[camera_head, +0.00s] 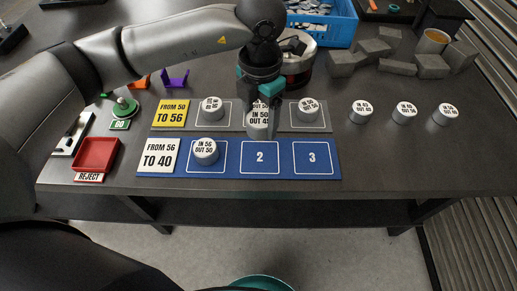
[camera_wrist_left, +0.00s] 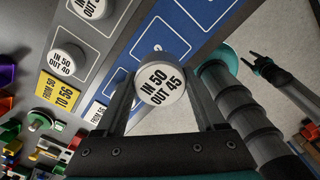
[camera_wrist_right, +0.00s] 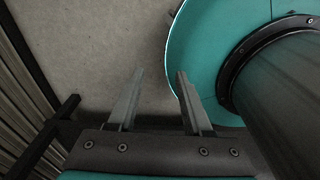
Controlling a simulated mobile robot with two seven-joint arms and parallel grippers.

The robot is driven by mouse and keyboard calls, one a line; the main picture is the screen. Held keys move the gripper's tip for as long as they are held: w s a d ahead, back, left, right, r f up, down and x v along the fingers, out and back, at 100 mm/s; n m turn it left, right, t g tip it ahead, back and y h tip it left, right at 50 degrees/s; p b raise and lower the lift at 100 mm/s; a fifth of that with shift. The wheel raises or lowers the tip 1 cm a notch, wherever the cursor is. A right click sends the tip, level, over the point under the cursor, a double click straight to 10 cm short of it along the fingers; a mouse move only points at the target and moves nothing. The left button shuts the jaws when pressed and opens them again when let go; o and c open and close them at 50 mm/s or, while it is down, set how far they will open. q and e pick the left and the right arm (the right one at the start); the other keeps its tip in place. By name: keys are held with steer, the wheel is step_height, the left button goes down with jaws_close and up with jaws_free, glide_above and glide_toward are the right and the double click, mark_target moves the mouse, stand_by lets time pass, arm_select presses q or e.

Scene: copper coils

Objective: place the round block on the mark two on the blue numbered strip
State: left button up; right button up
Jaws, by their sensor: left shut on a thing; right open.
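My left gripper (camera_head: 262,104) is shut on a round white-topped block labelled IN 50 OUT 45 (camera_head: 258,124). In the head view the block shows over the middle slot of the grey strip (camera_head: 235,116); its height above it is hard to tell. In the left wrist view the block (camera_wrist_left: 162,88) sits between the fingers. The blue numbered strip (camera_head: 230,172) lies in front. Its mark two (camera_head: 260,158) is bare, mark three (camera_head: 313,158) is bare, and a block labelled IN 56 OUT 50 (camera_head: 206,151) covers the first square. My right gripper (camera_wrist_right: 158,88) is open and empty.
Blocks stand on the grey strip's left (camera_head: 212,108) and right (camera_head: 308,109) squares. Several round blocks (camera_head: 405,113) stand to the right. A red reject tray (camera_head: 96,154) is at the left. Grey bricks and a blue crate (camera_head: 340,28) are at the back.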

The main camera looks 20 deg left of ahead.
arm_select(q)
glide_above(260, 157)
step_height(260, 157, down, 5)
steer(key=shift+r, duration=0.1)
step_height(260, 157, down, 5)
steer(key=shift+f+b, duration=0.1)
steer(key=shift+b, duration=0.65)
steer(key=shift+f, duration=0.15)
arm_select(e)
steer(key=shift+w+d+f, duration=0.4)
steer(key=shift+w+f, duration=0.05)
steer(key=shift+w, duration=0.1)
steer(key=shift+w+d+f, duration=0.35)
steer(key=shift+w+f, duration=0.05)
steer(key=shift+w, duration=0.15)
steer(key=shift+f, duration=0.1)
arm_select(q)
steer(key=o, duration=1.1)
steer(key=shift+f, duration=0.15)
steer(key=o, duration=0.5)
arm_select(e)
steer(key=shift+s+a, duration=0.15)
steer(key=shift+a, duration=0.05)
